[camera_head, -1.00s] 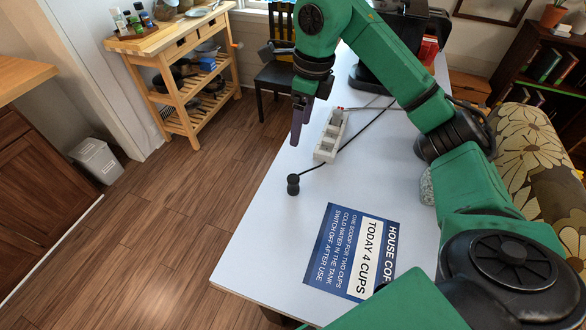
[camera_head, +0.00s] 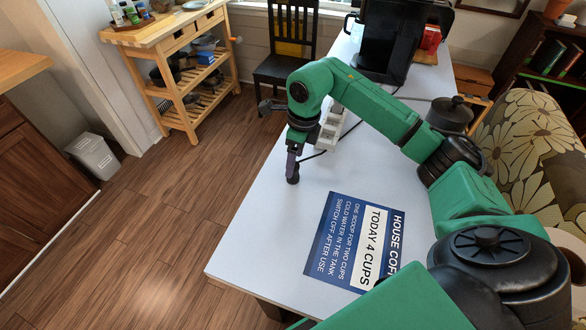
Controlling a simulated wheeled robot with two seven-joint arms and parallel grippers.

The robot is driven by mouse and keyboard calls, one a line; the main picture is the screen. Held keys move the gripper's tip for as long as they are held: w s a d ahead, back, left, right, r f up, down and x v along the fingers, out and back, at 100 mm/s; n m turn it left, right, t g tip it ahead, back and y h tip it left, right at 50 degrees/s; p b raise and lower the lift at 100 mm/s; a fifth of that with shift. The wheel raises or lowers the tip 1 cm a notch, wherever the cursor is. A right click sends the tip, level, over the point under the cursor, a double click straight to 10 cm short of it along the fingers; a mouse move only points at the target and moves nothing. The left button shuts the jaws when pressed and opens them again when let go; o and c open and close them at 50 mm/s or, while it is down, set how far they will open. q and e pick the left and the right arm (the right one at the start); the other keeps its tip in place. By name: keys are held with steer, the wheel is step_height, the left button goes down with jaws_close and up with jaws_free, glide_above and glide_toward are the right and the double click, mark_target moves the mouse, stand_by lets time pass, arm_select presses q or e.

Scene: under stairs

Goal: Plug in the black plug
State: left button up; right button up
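The black plug (camera_head: 293,178) stands on the white table near its left edge, with a black cord (camera_head: 316,155) running from it toward the power strip. My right gripper (camera_head: 292,168) points down right over the plug, its dark fingers at the plug's upper part. From this angle I cannot tell whether the fingers are closed on it. The white power strip (camera_head: 329,133) lies just behind and to the right, partly hidden by my green arm. My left gripper is out of view.
A blue and white coffee sign (camera_head: 355,241) lies on the white table (camera_head: 262,238) in front. A black coffee machine (camera_head: 386,48) and a red box (camera_head: 430,38) stand at the back. The table between plug and sign is clear.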

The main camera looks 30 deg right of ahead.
steer(key=f, duration=0.1)
steer(key=f+p, duration=0.1)
steer(key=f, duration=0.2)
steer(key=shift+w+a+f+p, duration=0.15)
steer(key=shift+w+p, duration=0.1)
steer(key=shift+p, duration=0.15)
steer(key=shift+f, duration=0.1)
jaws_close()
steer(key=shift+w+r+b, duration=0.1)
steer(key=shift+r+b, duration=0.2)
steer(key=shift+r, duration=0.2)
step_height(320, 180, up, 19)
steer(key=b, duration=0.1)
steer(key=shift+b, duration=0.4)
